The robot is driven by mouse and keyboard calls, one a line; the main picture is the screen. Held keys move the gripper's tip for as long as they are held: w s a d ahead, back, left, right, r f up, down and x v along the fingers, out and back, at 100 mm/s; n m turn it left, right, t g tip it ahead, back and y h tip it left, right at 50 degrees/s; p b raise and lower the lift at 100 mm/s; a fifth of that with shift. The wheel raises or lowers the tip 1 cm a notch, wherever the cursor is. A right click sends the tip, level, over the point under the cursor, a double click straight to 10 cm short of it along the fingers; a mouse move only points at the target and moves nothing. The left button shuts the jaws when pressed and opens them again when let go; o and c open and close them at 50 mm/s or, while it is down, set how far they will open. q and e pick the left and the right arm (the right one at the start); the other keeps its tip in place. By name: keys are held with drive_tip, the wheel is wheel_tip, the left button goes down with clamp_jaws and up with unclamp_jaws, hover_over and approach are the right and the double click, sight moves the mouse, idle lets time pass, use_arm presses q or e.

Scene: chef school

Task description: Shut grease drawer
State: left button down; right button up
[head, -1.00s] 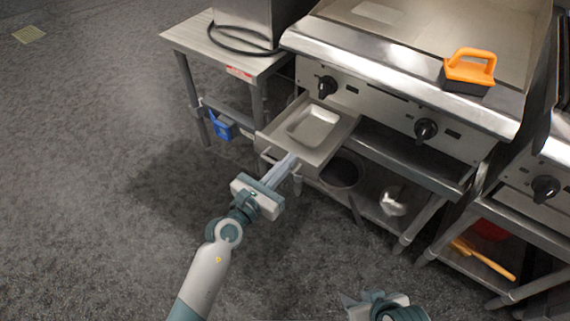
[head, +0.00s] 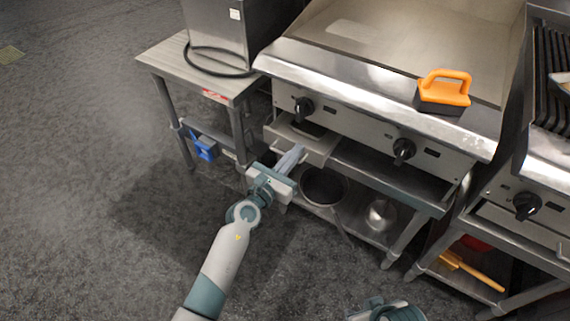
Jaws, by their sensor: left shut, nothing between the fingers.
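The grease drawer (head: 315,148) sits under the griddle's front panel at its left end. It is mostly pushed in, with a short part still sticking out below the left knob. Only a small dark strip of its inside shows. My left gripper (head: 291,157) is shut and empty, with its fingertips at the drawer front; they look to be touching it. My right gripper (head: 378,312) is at the bottom edge of the head view; its fingers are not clearly visible.
The griddle (head: 390,60) carries an orange-handled scraper (head: 444,92) on its front right. A steel side table (head: 165,62) stands to the left. A pot (head: 325,186) and a silver bowl (head: 381,214) are on the shelf below. Open floor lies to the left.

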use_arm(q)
drive_tip(key=x, duration=0.4)
drive_tip(key=shift+w+d, duration=0.25)
drive_tip(key=shift+w, duration=0.15)
use_arm(e)
drive_tip(key=shift+w+a, duration=0.15)
drive_tip(key=shift+a, duration=0.3)
use_arm(q)
drive_tip(key=shift+a, duration=0.15)
